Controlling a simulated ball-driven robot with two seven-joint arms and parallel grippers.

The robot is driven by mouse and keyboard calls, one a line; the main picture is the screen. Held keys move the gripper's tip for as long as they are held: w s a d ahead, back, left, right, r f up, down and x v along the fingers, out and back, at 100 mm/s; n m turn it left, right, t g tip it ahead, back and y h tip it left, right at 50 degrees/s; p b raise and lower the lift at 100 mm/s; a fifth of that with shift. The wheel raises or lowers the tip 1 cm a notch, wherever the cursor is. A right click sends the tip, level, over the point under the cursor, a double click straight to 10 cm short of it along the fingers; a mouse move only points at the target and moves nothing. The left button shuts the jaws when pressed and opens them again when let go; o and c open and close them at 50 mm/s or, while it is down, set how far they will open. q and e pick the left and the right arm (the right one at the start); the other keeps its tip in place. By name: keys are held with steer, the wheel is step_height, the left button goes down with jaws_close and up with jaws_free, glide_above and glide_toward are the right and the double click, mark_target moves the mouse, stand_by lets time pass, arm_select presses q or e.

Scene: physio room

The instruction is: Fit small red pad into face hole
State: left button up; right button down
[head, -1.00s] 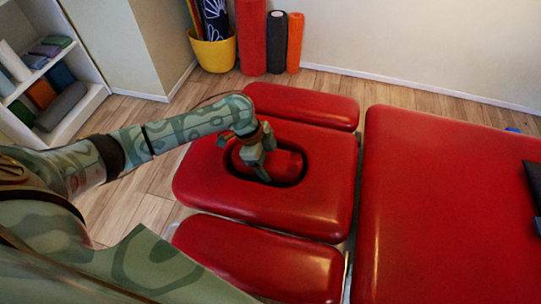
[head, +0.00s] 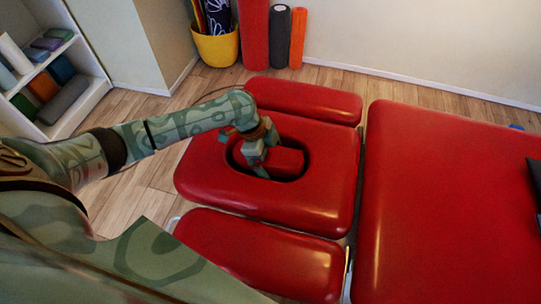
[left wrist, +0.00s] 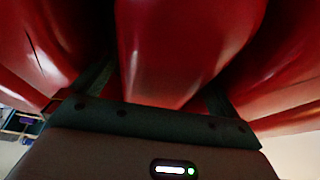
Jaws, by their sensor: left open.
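The small red pad (head: 286,161) lies in the oval face hole (head: 297,177) of the red headrest (head: 315,210), with a dark gap around part of it. My left gripper (head: 256,168) is at the left part of the hole, open, with its fingers beside the pad's left end. In the left wrist view the red pad (left wrist: 178,60) fills the middle between the two open fingers (left wrist: 155,90). Whether the pad is fully seated cannot be told. My right gripper is not in view.
Red armrest cushions lie behind (head: 305,100) and in front (head: 262,254) of the headrest. The large red table section (head: 450,210) is to the right. A yellow bucket (head: 216,48) and foam rollers (head: 278,35) stand by the wall.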

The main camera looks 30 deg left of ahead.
arm_select(q)
steer(key=p+v, duration=0.6)
steer(key=v, duration=1)
steer(key=shift+p, duration=0.3)
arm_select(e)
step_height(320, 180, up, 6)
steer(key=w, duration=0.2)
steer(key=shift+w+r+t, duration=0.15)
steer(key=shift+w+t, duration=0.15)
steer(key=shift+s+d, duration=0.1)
